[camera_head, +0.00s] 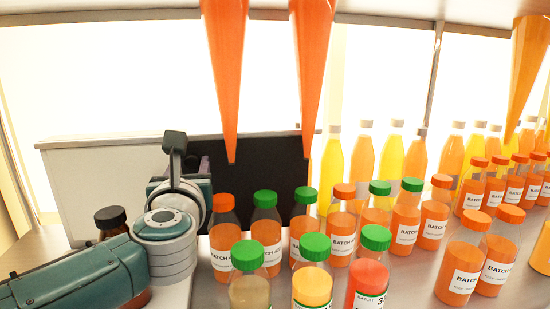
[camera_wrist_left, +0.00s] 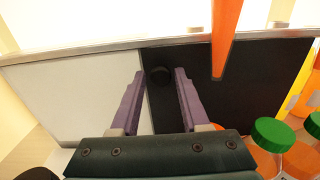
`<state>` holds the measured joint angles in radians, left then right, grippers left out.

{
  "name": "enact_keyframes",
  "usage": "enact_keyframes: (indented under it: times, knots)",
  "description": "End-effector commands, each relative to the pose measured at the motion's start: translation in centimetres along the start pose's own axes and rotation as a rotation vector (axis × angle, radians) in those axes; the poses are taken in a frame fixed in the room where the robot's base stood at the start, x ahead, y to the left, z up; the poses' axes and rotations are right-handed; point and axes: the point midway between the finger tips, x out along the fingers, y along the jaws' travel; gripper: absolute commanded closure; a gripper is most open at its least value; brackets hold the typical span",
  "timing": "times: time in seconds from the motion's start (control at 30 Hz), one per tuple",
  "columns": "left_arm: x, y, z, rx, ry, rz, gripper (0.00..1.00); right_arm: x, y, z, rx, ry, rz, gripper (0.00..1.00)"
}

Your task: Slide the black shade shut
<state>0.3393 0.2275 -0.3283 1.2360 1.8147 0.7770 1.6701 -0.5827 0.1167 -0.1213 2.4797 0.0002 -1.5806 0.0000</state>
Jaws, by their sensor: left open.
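The black shade (camera_head: 279,172) is a dark flat panel behind the bottles, beside a pale panel (camera_head: 100,185) on its left. In the left wrist view the black shade (camera_wrist_left: 235,82) fills the right half, with a small round black knob (camera_wrist_left: 160,76) near its left edge. My left gripper (camera_head: 193,166) is in front of the panels in the head view, its fingers partly hidden by the wrist. In the left wrist view my left gripper (camera_wrist_left: 160,80) is open, its purple fingers on either side of the knob. Whether they touch it is unclear. My right gripper is not in view.
Several juice bottles (camera_head: 344,238) with green or orange caps stand right of my left wrist. A dark-capped brown bottle (camera_head: 111,219) is behind my left arm. Orange tapered shapes (camera_head: 226,70) hang from above. Tall yellow and orange bottles (camera_head: 389,160) stand at the back.

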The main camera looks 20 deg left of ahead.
Motion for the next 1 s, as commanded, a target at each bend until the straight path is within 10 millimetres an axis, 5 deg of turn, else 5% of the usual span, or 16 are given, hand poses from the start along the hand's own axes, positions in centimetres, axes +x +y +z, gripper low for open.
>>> enact_keyframes:
  times: [0.43, 0.83, 1.0]
  knots:
    - [1.08, 0.05, 0.01, 0.0, 0.0, 0.001, 0.54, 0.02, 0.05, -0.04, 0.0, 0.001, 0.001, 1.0]
    - [1.05, 0.03, 0.01, 0.0, 0.0, 0.0, 0.98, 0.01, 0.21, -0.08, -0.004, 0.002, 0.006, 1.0]
    - [1.04, 0.03, 0.01, 0.001, 0.0, 0.0, 1.0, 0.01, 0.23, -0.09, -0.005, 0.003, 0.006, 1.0]
